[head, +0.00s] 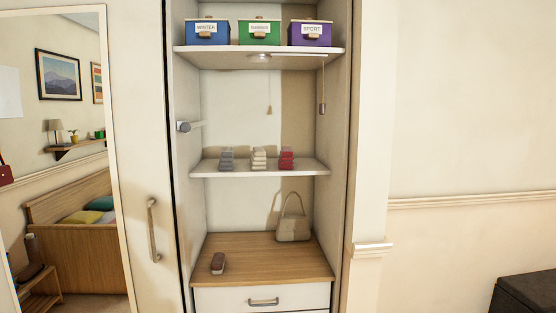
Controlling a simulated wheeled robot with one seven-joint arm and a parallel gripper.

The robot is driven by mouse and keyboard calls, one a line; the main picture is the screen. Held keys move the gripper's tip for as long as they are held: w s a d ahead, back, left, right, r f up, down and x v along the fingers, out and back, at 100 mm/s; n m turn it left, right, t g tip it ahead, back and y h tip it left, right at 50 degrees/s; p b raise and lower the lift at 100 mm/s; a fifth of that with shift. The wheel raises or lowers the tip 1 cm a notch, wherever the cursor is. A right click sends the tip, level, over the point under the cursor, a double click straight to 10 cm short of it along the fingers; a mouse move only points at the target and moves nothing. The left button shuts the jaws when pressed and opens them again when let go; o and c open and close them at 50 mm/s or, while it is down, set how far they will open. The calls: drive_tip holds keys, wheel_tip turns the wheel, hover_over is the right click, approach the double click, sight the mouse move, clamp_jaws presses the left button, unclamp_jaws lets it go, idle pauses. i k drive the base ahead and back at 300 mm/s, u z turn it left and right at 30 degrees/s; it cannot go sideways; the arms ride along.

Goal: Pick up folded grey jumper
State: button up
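A small stack of folded grey clothing (227,159) sits at the left of the middle wardrobe shelf (260,171). It appears to be several folded layers. I cannot tell the separate garments apart at this size. Next to it on the right are a cream folded stack (259,159) and a red folded stack (287,159), with small gaps between the stacks. My gripper is not in view.
Blue, green and purple labelled boxes (259,33) stand on the upper shelf. A short rail (190,126) juts from the left wall. A beige handbag (294,229) and a brown item (218,263) rest on the wooden surface below. A mirrored door (60,150) is left.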

sight(226, 164)
drive_tip(key=u, duration=0.3)
drive_tip(key=i, duration=1.65)
drive_tip(key=u, duration=0.35)
